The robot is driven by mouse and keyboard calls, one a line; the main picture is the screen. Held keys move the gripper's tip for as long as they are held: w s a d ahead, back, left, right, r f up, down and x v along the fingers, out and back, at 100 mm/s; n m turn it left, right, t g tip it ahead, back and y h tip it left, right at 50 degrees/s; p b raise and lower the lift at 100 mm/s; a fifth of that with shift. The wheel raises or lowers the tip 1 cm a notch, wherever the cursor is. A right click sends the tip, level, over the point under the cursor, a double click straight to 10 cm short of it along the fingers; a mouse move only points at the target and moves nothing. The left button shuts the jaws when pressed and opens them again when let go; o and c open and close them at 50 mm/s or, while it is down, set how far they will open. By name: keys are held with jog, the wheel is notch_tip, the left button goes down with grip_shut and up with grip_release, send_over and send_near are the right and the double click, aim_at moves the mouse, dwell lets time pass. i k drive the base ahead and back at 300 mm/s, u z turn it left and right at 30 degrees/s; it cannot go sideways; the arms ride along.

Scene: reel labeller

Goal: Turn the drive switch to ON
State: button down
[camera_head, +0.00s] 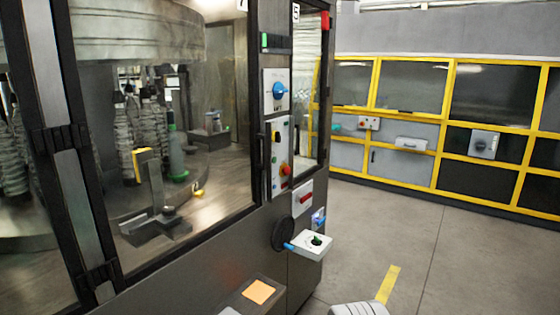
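A light grey panel (268,106) on the machine's corner post carries a blue rotary knob (279,90) with small marks below it. Below it, a taller control panel (274,185) holds several small controls, among them a blue one and a red knob (285,170) on yellow.
The glazed machine cabinet (215,230) fills the left. A black handwheel (283,234) with a blue grip sticks out beside the white box. A small ledge with an orange pad (259,291) is at the bottom. Open floor (400,235) lies right, before a yellow-framed enclosure (445,125).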

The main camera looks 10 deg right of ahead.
aim_at(275, 135)
jog(key=z, duration=1.3)
jog(key=i, duration=1.9)
jog(key=u, duration=2.85)
